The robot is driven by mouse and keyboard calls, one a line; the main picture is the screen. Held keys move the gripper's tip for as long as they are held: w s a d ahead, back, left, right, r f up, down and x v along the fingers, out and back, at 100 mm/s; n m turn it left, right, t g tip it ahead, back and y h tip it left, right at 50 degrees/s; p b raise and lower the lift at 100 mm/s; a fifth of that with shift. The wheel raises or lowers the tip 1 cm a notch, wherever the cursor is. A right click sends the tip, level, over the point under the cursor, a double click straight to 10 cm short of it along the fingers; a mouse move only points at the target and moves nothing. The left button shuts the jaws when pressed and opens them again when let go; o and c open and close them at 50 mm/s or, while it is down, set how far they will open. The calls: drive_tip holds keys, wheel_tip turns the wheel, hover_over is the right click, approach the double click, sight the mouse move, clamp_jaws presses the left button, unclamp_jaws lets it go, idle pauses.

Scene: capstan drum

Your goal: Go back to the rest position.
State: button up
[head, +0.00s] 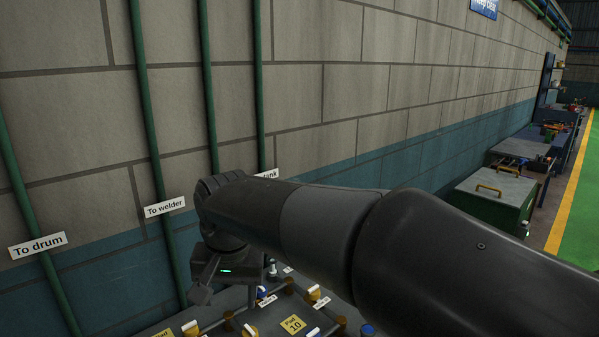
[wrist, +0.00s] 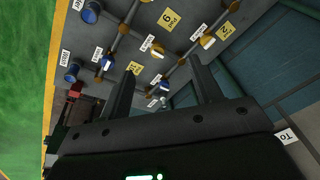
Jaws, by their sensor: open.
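My arm reaches across the head view from the lower right, and my gripper (head: 226,290) hangs from its far end, pointing down over a panel of pipes and valves. In the wrist view my gripper (wrist: 162,82) shows two dark fingers set well apart with nothing held between them. The panel (wrist: 180,25) lies beyond the fingertips. I cannot tell the exact gap between fingertips and valves. The lower part of the panel is cut off in the head view, and my arm hides some of it.
A yellow "Pad 10" tag (head: 293,324) sits among the valves. A green chest (head: 492,208) stands right, beside a clear green floor (head: 580,210).

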drive_tip(key=s+d+t, duration=0.2)
drive_tip(key=s+d, duration=0.1)
drive_tip(key=d, duration=1.4)
drive_tip(key=s+d+f+m+t+h, duration=0.1)
drive_tip(key=s+d+f, duration=0.3)
drive_tip(key=s+d, duration=0.4)
drive_tip(key=d, duration=0.4)
drive_tip(key=shift+s+d+f+t, duration=0.15)
drive_tip(key=shift+s+d+t, duration=0.15)
drive_tip(key=shift+t, duration=0.1)
